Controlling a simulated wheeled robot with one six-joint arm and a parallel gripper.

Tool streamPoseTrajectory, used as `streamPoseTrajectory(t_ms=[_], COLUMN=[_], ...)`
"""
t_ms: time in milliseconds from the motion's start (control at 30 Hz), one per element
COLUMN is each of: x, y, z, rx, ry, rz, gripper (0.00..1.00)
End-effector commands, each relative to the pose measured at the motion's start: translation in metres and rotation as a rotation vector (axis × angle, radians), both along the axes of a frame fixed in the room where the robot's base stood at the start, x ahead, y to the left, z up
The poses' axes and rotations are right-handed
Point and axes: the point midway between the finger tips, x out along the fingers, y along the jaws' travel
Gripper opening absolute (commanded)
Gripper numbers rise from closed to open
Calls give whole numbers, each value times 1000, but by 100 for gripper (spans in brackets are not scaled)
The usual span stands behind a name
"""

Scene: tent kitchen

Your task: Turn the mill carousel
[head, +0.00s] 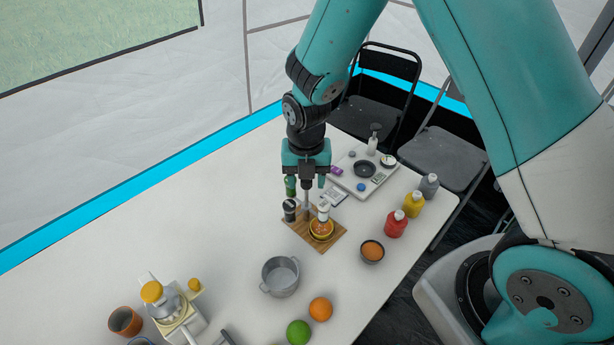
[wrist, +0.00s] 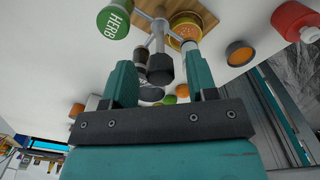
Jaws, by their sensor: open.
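The mill carousel stands on a wooden board (head: 330,236) on the white table. A black-topped mill (head: 290,208) is on its left, and a white-topped mill with an orange base (head: 322,222) is at its front right. A green mill (head: 290,185) is behind, partly hidden by my gripper. Its lid reads HERB in the wrist view (wrist: 114,20). The grey centre post (head: 307,204) rises below my gripper (head: 306,182). In the wrist view, the carousel's dark knob (wrist: 160,68) appears between my open fingers (wrist: 163,78). I cannot tell whether either finger touches it.
A grey pot (head: 281,276), an orange (head: 321,309) and a green fruit (head: 298,332) lie in front. A bowl (head: 372,251) and red (head: 396,224), yellow (head: 413,204) and grey (head: 428,186) bottles stand right. A white tray (head: 350,174) is behind.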

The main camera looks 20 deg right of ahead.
Motion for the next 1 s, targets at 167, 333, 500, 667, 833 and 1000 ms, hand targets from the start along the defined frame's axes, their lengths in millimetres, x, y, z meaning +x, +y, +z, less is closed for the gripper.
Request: streamPoseTrajectory(t_ms=[167,333,500,667,833,1000], x=[0,0,0,0,0,0], y=[0,0,0,0,0,0], z=[0,0,0,1,1,1], rx=[0,0,0,0,0,1], ry=[0,0,0,0,0,0], rz=[0,-1,-22,-83,-200,-354], gripper=[16,3,3,3,3,3])
